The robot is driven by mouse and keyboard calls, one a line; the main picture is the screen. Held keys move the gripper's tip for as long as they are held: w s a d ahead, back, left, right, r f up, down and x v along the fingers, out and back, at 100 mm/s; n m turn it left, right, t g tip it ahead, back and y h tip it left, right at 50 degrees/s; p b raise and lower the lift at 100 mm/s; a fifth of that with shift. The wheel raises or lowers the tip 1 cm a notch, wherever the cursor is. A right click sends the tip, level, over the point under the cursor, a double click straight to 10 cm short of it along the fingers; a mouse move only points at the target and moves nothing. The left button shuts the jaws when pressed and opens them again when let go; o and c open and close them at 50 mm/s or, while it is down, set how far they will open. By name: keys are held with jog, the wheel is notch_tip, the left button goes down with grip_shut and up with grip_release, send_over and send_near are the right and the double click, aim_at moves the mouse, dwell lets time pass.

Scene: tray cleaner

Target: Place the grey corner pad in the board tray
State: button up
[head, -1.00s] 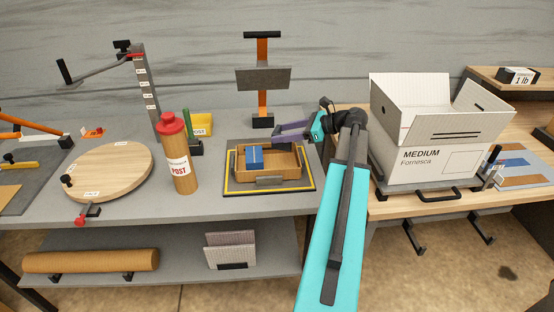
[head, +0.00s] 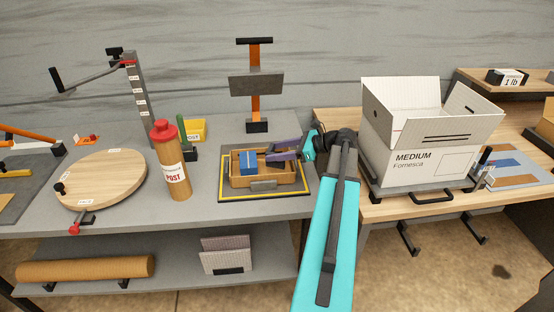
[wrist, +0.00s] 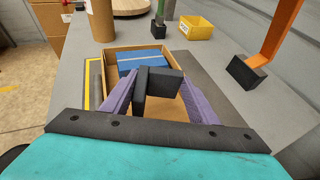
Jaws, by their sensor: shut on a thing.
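The board tray (head: 238,183) is a shallow open wooden box on the left bench, and it also shows in the wrist view (wrist: 108,54). A blue block (head: 248,162) lies in its left part in the head view; it also shows in the wrist view (wrist: 140,60). My gripper (head: 276,154) reaches in from the right with purple fingers. In the wrist view my gripper (wrist: 158,92) is shut on the dark grey corner pad (wrist: 160,80), an angular piece. The pad is over the tray beside the blue block. Whether it touches the tray floor is unclear.
The tray stands on a dark mat (head: 228,198) with a yellow border. A white carton (head: 425,150) is on the right bench.

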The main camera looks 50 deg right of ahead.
jog(key=shift+f, duration=1.65)
jog(key=shift+f+p, duration=0.1)
jog(key=shift+p, duration=0.2)
jog(key=o, duration=1)
jog(key=shift+b+v, duration=0.85)
jog(key=shift+v, duration=2.95)
jog(key=shift+w, duration=0.1)
